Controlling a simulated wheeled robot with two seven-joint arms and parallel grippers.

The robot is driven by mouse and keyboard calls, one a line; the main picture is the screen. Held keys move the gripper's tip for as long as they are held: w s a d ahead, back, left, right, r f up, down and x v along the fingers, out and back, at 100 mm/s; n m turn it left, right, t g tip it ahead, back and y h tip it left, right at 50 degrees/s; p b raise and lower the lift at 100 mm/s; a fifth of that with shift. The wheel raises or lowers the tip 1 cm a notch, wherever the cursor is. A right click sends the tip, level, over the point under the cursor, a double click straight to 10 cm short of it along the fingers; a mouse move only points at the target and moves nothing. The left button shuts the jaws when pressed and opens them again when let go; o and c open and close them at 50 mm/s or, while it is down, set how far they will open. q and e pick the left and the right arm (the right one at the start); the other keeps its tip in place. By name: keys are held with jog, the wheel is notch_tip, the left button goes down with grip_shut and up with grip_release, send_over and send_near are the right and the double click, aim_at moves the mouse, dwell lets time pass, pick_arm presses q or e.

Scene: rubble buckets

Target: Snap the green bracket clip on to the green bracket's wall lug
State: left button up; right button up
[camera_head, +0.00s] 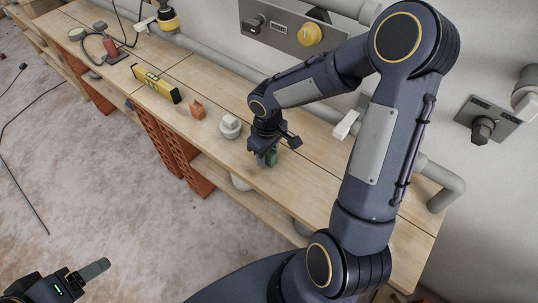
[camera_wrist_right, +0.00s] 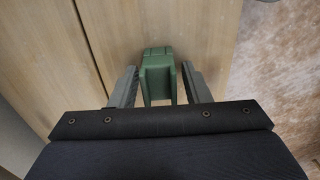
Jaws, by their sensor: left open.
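The green bracket clip (camera_head: 271,157) is on the wooden bench, below my right gripper (camera_head: 265,150). In the right wrist view the clip (camera_wrist_right: 158,75) lies between the two fingers of my right gripper (camera_wrist_right: 160,82). A narrow gap shows on each side, so the gripper is open around the clip. My left gripper (camera_head: 82,278) is open and empty over the floor at the lower left, partly cut off by the frame. I cannot make out a green bracket or its wall lug; my right arm hides part of the wall.
On the bench (camera_head: 310,190) are a white round fitting (camera_head: 230,127), an orange block (camera_head: 197,110) and a yellow level (camera_head: 156,83). A grey pipe (camera_head: 215,60) runs along the wall. A panel with a yellow knob (camera_head: 309,34) is above. A white wall piece (camera_head: 345,125) is beside my right arm.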

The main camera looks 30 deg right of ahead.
jog(key=c, duration=0.8)
jog(key=shift+r, duration=0.15)
